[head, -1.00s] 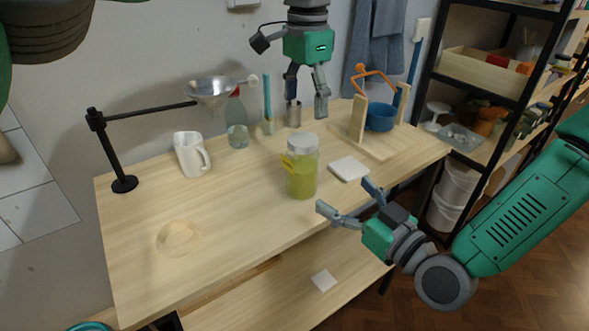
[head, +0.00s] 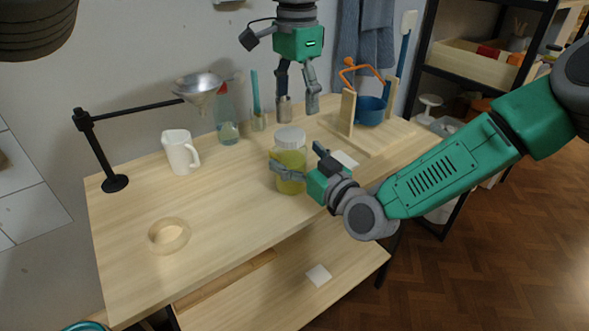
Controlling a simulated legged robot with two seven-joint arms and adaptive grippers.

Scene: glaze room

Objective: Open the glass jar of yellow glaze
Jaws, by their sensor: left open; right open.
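The glass jar of yellow glaze (head: 291,158) stands upright on the wooden table, with a pale whitish lid (head: 290,136) on top. My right gripper (head: 295,160) is open at the jar's right side. One finger crosses in front of the jar's body below the lid; the other is beside its right edge. I cannot tell whether either finger touches the glass. My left gripper (head: 298,106) is open and points down above the back of the table, behind the jar. It is apart from the jar. Part of the jar's front is hidden by my right finger.
A wooden frame with a blue bowl (head: 370,110) is at right. A wooden ring (head: 169,235) lies front left, with clear table around it.

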